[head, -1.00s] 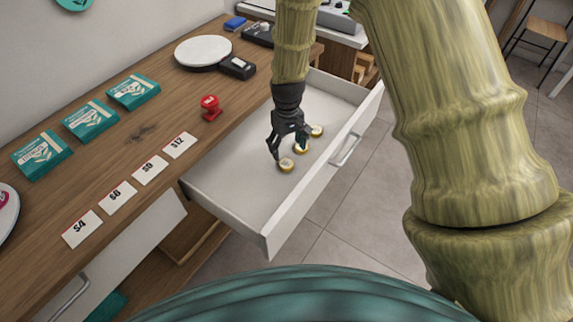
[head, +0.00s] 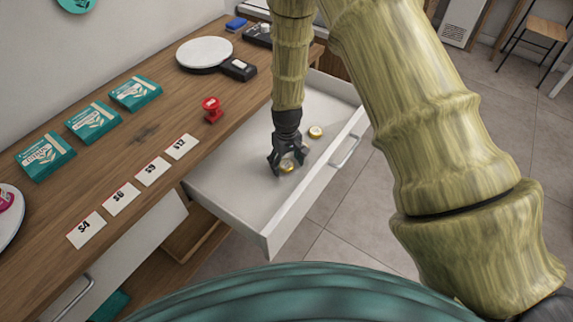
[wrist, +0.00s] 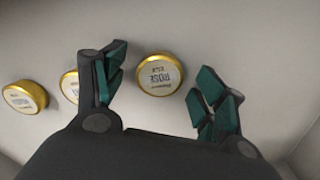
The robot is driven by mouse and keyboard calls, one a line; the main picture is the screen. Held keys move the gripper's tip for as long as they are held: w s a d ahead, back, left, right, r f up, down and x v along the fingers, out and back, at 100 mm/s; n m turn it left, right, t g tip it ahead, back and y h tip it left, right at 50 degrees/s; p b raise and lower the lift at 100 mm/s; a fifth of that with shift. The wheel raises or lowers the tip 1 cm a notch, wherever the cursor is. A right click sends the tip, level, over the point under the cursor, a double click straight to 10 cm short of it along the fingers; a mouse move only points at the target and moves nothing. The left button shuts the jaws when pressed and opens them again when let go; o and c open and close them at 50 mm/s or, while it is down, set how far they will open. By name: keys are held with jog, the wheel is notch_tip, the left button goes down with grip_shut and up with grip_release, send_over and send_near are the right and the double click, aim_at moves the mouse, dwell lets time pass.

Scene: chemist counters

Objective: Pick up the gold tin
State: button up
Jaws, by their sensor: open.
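Three small round gold tins with white labels lie in the open drawer. One gold tin (wrist: 160,74), with upside-down print that looks like "ROSE", lies between my open fingers in the wrist view, with space on both sides. In the head view that tin (head: 287,167) shows under my gripper. My gripper (head: 287,163) points down into the drawer, open and empty; it also shows in the wrist view (wrist: 158,80). A second tin (wrist: 69,86) is partly hidden behind the left finger. A third tin (wrist: 25,97) lies farther left, and shows in the head view (head: 315,131).
The white drawer (head: 225,190) has raised walls around the tins, with a clear floor toward its near end. On the wooden counter are price cards (head: 120,199), teal boxes (head: 93,122), a red stamp (head: 212,110) and a round scale (head: 204,52).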

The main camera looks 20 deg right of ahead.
jog(key=shift+f, duration=0.2)
jog(key=shift+c, duration=0.3)
jog(key=c, duration=1)
jog(key=shift+r, duration=0.1)
